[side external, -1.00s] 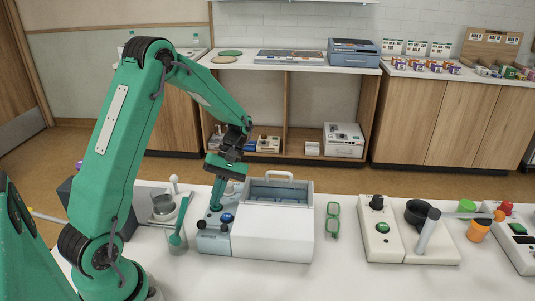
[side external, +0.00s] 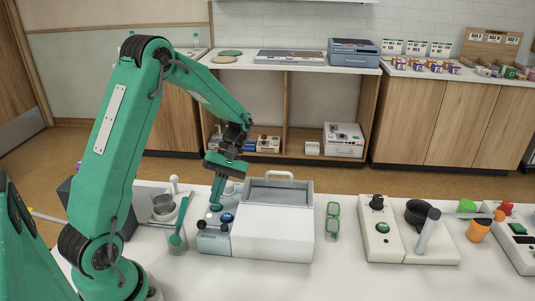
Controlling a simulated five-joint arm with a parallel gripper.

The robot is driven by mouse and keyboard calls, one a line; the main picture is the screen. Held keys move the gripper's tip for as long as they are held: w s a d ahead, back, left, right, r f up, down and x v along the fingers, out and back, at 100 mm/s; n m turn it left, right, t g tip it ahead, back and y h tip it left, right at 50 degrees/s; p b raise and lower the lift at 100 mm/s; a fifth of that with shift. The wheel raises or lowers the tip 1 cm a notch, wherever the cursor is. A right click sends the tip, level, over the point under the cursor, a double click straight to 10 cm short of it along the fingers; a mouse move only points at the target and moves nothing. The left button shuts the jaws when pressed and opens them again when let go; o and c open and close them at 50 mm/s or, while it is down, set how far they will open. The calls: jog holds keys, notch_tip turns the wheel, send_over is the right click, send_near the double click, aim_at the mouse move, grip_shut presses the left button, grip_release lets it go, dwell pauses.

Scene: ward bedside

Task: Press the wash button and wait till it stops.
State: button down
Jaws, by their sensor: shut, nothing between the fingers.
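The washer is a white box (side external: 272,235) with a grey control panel (side external: 213,240) on its left side and an open basin (side external: 280,190) behind a white front. A blue round button (side external: 227,218) and dark knobs sit on the panel. No label saying wash is readable. My gripper (side external: 215,207) points down, shut and empty, with its tip low over the back of the panel, just left of and behind the blue button. I cannot tell whether the tip touches the panel or hides another button under it.
A clear beaker with a green spoon (side external: 177,237) stands close left of the washer. Green glasses (side external: 333,220) lie to its right. Farther right are a white device with a green button (side external: 382,228) and an orange cup (side external: 478,230). The front of the table is clear.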

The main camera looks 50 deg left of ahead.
aim_at(219, 206)
jog(key=shift+r, duration=0.35)
jog(key=shift+r, duration=0.1)
jog(key=shift+r, duration=2.4)
jog(key=s+d+r+m+t+y, duration=0.2)
jog(key=s+d+r+m+t, duration=0.7)
jog(key=d+r+m+t, duration=0.2)
jog(key=shift+d+m+t+y, duration=0.35)
jog(key=shift+m+t, duration=0.45)
jog(key=shift+m, duration=0.6)
